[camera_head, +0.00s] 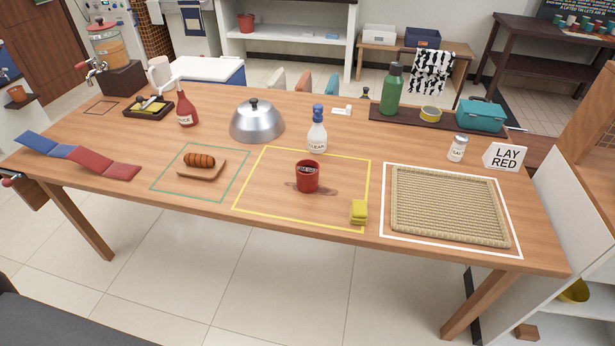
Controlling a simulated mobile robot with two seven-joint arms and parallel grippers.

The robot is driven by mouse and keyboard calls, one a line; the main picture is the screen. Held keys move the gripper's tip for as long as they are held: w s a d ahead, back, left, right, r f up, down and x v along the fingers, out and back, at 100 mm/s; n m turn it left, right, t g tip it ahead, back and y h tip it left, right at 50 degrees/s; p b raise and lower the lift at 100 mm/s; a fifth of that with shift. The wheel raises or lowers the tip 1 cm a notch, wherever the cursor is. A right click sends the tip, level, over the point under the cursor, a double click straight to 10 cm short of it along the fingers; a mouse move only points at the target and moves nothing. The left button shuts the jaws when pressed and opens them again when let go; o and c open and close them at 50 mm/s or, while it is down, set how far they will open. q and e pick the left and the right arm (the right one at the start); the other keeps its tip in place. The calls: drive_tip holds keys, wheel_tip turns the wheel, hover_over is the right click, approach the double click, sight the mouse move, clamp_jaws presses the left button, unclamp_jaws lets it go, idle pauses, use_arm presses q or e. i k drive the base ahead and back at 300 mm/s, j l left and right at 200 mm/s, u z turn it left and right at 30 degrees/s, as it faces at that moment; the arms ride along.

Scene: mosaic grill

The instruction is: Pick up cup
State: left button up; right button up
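A red cup (307,176) with dark contents stands upright on the wooden table, inside the yellow outlined square (262,150). A dark wet patch (327,190) spreads on the table around its base. A yellow folded sponge or cloth (358,212) lies at the square's front right corner. A white spray bottle (317,137) with a blue top stands just behind the cup. Neither of my grippers is in view.
A bread roll on a board (203,172) lies left of the cup; a metal dome (257,122) stands behind. A woven mat (450,207) lies right, with a shaker (457,148) and "LAY RED" sign (505,157) behind it. Table space directly in front of the cup is clear.

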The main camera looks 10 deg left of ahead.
sight(306, 170)
drive_tip(key=i+l+u, duration=0.15)
drive_tip(key=l, duration=0.2)
drive_tip(key=i+l+u, duration=0.2)
drive_tip(key=l, duration=0.15)
drive_tip(key=l+u, duration=0.15)
drive_tip(key=l, duration=0.2)
drive_tip(key=i+l+u, duration=0.15)
drive_tip(key=l, duration=0.2)
